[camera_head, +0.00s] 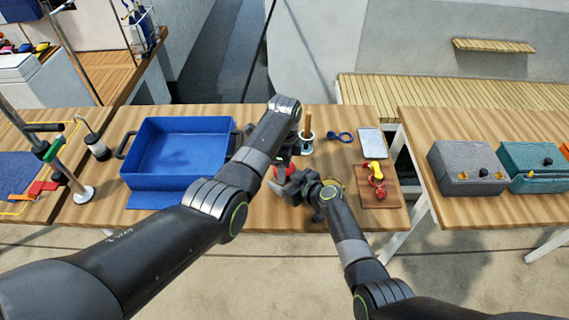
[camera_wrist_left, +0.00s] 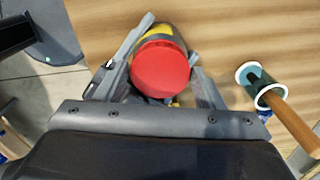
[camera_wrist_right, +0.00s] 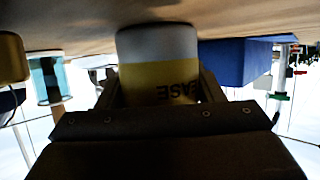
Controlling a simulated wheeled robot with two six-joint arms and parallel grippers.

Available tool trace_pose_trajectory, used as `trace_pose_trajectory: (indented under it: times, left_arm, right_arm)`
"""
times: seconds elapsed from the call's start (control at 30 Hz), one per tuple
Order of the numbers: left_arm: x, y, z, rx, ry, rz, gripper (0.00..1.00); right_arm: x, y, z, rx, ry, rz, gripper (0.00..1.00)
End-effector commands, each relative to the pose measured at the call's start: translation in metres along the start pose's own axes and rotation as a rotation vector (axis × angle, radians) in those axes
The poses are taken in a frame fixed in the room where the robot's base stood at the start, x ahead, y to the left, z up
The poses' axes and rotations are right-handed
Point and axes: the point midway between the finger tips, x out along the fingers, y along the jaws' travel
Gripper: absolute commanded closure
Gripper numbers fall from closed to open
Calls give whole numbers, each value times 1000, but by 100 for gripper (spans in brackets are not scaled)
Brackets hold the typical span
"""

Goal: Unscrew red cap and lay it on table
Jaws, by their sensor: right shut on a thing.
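The red cap (camera_wrist_left: 161,68) sits on a yellow jar in the left wrist view. Part of the cap also shows in the head view (camera_head: 285,172). My left gripper (camera_wrist_left: 160,78) comes from above; its fingers stand apart on either side of the cap. In the head view my left gripper (camera_head: 286,152) is partly hidden by its own arm.
A blue bin (camera_head: 159,187) stands left on the table. Behind the grippers are a wooden-handled holder (camera_head: 306,146) and a blue tool (camera_head: 341,137). A pale tray (camera_head: 373,133) and a board (camera_head: 392,199) with yellow and red items lie right. Table front between bin and grippers is bare.

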Motion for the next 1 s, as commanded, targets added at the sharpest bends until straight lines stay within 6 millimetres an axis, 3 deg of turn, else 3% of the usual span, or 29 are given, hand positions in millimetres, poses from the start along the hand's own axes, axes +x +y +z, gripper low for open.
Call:
trace_pose_trajectory:
  times: [0.1, 0.37, 0.7, 1.0]
  left_arm:
    - [0, 0, 0, 1, 0, 0, 23]
    - [-1, 0, 0, 2, 0, -1, 23]
    - [-40, 0, 0, 2, 1, -2, 23]
    - [-45, 0, 0, 2, 0, 0, 23]
  right_arm:
    - [0, 0, 1, -1, -2, 1, 100]
    - [0, 0, 1, -1, -1, 0, 100]
    - [0, 0, 1, -1, -1, 0, 100]
    - [0, 0, 1, -1, -1, 0, 100]
